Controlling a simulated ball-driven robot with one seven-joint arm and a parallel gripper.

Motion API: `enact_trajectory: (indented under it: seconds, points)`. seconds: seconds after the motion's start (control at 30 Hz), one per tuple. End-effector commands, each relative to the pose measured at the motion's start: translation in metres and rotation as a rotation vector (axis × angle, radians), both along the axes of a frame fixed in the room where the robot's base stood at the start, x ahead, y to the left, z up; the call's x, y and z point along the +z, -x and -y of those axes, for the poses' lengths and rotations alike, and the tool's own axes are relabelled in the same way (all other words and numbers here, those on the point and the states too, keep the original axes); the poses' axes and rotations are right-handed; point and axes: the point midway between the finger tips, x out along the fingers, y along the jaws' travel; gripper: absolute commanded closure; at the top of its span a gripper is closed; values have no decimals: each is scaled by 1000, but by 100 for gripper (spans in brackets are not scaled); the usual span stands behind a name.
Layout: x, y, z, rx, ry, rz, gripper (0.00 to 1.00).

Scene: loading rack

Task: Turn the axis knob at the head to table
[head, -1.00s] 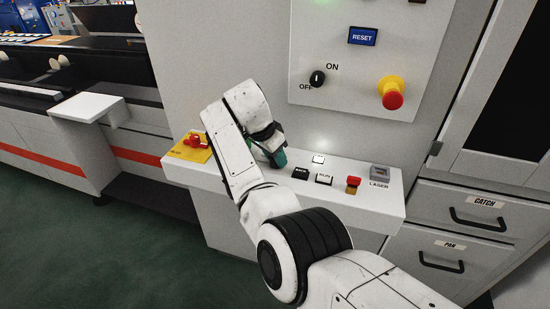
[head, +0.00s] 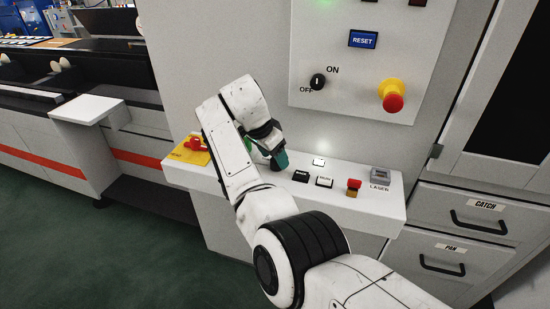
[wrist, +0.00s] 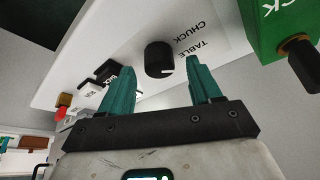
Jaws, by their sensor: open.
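The black axis knob (wrist: 159,58) stands on the white panel in the wrist view, with the words CHUCK and TABLE printed beside it. A short white mark shows on the knob's edge nearest the gripper; I cannot tell which word it points to. My gripper (wrist: 161,66) is open, with one teal finger on each side of the knob in the picture. I cannot tell how deep the fingers reach around it, and no contact is clear. In the head view my gripper (head: 279,160) is over the sloping console, and hides the knob there.
The console (head: 375,207) also carries a white and a black button, a red-topped control (head: 353,186) and a red switch on a yellow plate (head: 194,145). The emergency stop (head: 393,96) is on the upright panel above.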

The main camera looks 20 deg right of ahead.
Motion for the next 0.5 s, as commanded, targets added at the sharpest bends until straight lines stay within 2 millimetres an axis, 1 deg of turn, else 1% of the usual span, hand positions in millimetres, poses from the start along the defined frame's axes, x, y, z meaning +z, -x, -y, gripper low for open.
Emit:
enact_trajectory:
  seconds: [0.1,0.3,0.4,0.5]
  points:
    - [22,3,-9,0,0,6,37]
    - [56,9,-22,1,-1,4,37]
    - [69,11,-26,-1,-1,4,37]
    - [78,13,-30,0,-1,2,37]
